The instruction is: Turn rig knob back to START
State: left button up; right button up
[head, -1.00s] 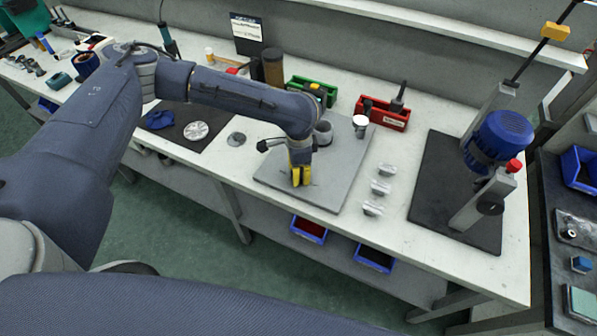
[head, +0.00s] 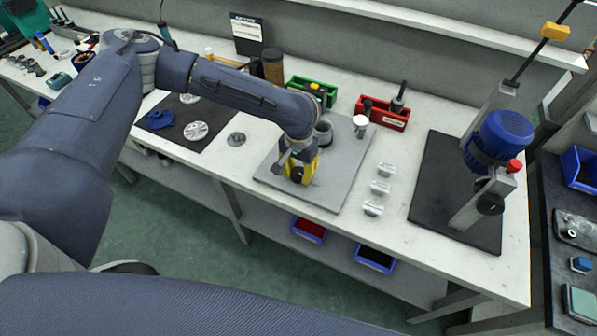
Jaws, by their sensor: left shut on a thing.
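My left gripper (head: 299,172), with yellow fingers, is low over the grey plate (head: 335,190) in the middle of the bench. It is shut on a small dark piece at the plate, which I take to be the rig knob (head: 296,175). The fingers hide most of it, so I cannot read where it points or see any START mark. My right gripper is not in view.
A grey cup (head: 323,131) and a white-topped cylinder (head: 360,124) stand on the plate near the gripper. Three silver pieces (head: 380,187) lie to its right. A blue motor stand (head: 500,140) is further right. Green (head: 312,90) and red (head: 383,112) bins stand behind.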

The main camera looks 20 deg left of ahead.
aim_at(299, 172)
pick_arm(q)
jog(key=shift+n, duration=1.5)
jog(key=o, duration=1.3)
jog(key=shift+r, duration=6.05)
